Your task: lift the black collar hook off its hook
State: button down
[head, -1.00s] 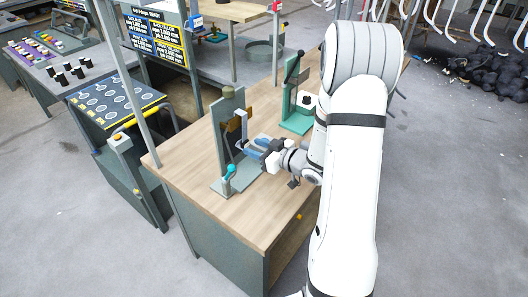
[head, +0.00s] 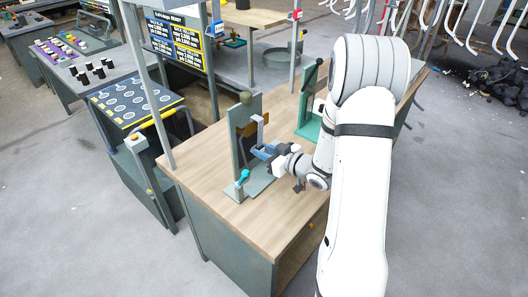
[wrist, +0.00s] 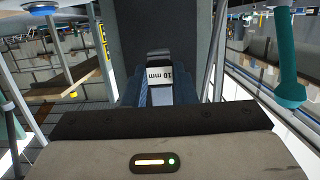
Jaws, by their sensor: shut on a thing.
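My gripper (head: 266,152) is at the upright grey-green stand (head: 245,110) on the wooden bench. Its blue-grey fingers are shut on a piece with a dark collar and a white "10 mm" label, which I take as the black collar hook (wrist: 160,73). In the wrist view it sits between the fingers, in front of a dark grey panel. In the head view a pale blue-grey upright part shows by the fingers, close to the stand's brown block. I cannot tell whether the collar hook still touches its hook on the stand.
A teal-topped lever (head: 242,177) stands at the front of the stand's base. A green fixture (head: 310,115) with a black handle stands behind and right. The wooden bench top (head: 215,190) is clear at the front. A metal post rises at the bench's left edge.

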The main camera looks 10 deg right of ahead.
jog(key=shift+r+p, duration=0.7)
jog(key=shift+r, duration=0.45)
jog(key=shift+s+d, duration=0.1)
dwell(0.5)
jog(key=shift+f+b+v, duration=0.15)
jog(key=shift+v, duration=0.55)
jog(key=shift+f+b+v, duration=0.1)
jog(key=shift+b+v, duration=0.05)
jog(key=shift+v, duration=0.5)
jog(key=shift+d, duration=0.1)
jog(key=shift+s, duration=0.1)
jog(key=v, duration=0.5)
jog(key=shift+p, duration=0.3)
